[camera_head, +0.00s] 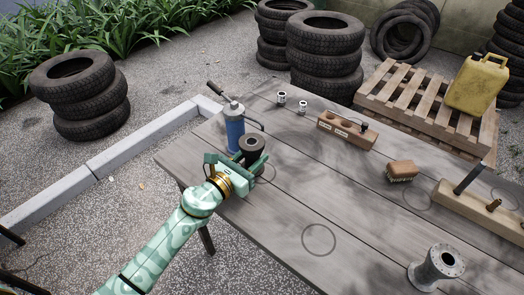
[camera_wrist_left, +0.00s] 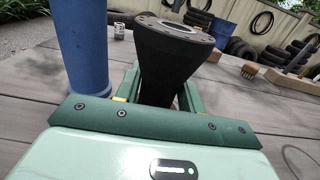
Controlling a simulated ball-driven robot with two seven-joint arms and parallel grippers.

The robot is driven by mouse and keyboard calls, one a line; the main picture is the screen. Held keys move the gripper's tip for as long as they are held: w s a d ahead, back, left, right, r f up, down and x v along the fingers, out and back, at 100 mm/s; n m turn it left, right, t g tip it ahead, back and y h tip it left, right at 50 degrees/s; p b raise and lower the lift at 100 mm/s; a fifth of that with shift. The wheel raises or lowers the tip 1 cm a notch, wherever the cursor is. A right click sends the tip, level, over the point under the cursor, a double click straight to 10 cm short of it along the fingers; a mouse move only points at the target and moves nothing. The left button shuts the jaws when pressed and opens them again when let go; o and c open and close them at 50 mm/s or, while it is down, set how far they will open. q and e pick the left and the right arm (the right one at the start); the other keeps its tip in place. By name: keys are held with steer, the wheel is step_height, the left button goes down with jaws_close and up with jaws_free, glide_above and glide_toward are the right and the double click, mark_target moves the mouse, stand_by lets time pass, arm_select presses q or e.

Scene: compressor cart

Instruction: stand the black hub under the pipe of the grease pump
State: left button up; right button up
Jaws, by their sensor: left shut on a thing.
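The black hub (camera_head: 252,146) is in my left gripper (camera_head: 241,165), at the table's left end. The hub also shows in the left wrist view (camera_wrist_left: 168,65), flange up and roughly upright, between the green fingers. The grease pump (camera_head: 235,132) is a blue cylinder with a grey top, a black handle and a thin pipe reaching right. Its blue body stands just left of the hub in the left wrist view (camera_wrist_left: 82,50). The pipe end is close to the hub's far side; I cannot tell whether the hub touches the table. My right gripper is not in view.
A grey metal hub (camera_head: 436,268) stands at the table's lower right. A brush (camera_head: 401,171), a wooden tool block (camera_head: 347,134), two small cans and a peg board (camera_head: 480,212) are farther right. The table's middle is clear, with drawn circles.

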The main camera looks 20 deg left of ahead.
arm_select(q)
steer(key=shift+w+d+r, duration=0.1)
steer(key=shift+w+d, duration=0.05)
steer(key=shift+w, duration=0.3)
steer(key=x, duration=0.3)
steer(key=shift+d, duration=0.1)
steer(key=shift+w+d+f+b, duration=0.1)
steer(key=shift+w+f+b, duration=0.15)
steer(key=shift+f+b, duration=0.5)
steer(key=shift+f, duration=0.25)
steer(key=shift+s+r, duration=0.1)
steer(key=shift+r, duration=0.1)
jaws_close()
steer(key=shift+f, duration=0.1)
steer(key=o, duration=1.3)
jaws_free()
steer(key=shift+f, duration=0.1)
